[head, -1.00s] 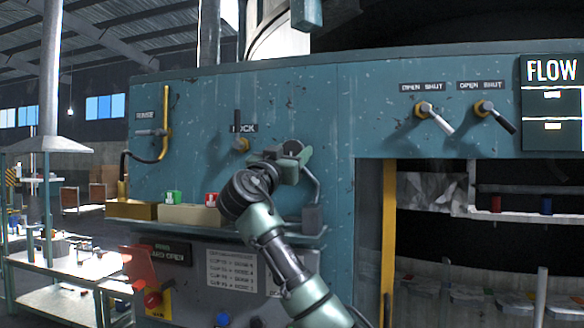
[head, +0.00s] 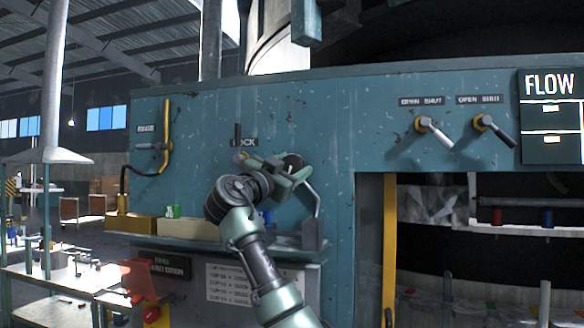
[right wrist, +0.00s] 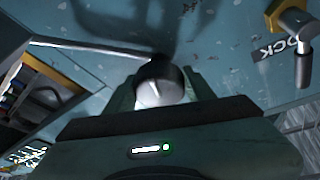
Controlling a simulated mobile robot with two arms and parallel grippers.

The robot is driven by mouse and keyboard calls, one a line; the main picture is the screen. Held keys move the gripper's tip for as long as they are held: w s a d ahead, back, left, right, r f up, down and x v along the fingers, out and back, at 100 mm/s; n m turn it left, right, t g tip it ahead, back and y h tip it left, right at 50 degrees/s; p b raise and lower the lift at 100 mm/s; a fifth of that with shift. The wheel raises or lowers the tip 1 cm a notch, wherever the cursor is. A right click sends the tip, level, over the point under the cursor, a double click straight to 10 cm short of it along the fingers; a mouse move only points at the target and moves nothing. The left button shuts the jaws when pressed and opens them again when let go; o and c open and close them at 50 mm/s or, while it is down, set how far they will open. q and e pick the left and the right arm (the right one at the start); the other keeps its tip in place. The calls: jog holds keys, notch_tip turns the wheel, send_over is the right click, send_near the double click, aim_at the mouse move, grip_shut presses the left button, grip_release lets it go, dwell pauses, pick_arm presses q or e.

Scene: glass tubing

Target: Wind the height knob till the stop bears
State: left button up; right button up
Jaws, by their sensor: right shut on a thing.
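In the head view my right gripper (head: 287,172) is at the teal panel, right of the lock lever, and is shut on this knob (head: 294,160). The knob is partly covered by the fingers. I see no label that names it as the height knob, and no stop can be made out. My left gripper is not in view.
The lock lever (head: 238,142) is close to the left of my right gripper. A grey bent rod (head: 313,197) rises just right of it. A shelf (head: 165,241) with boxes lies below. Two open/shut levers (head: 435,133) (head: 495,129) are further right.

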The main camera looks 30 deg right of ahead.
jog(key=o, duration=1.3)
jog(key=shift+o, duration=0.2)
jog(key=shift+s, duration=0.1)
jog(key=shift+s+a+f+b, duration=0.1)
jog(key=shift+a+f+b, duration=0.2)
jog(key=shift+a+b, duration=0.15)
jog(key=b+v, duration=0.3)
jog(key=v, duration=0.3)
jog(key=shift+s+a+b, duration=0.25)
jog(key=shift+a+b, duration=0.05)
jog(key=shift+a, duration=0.05)
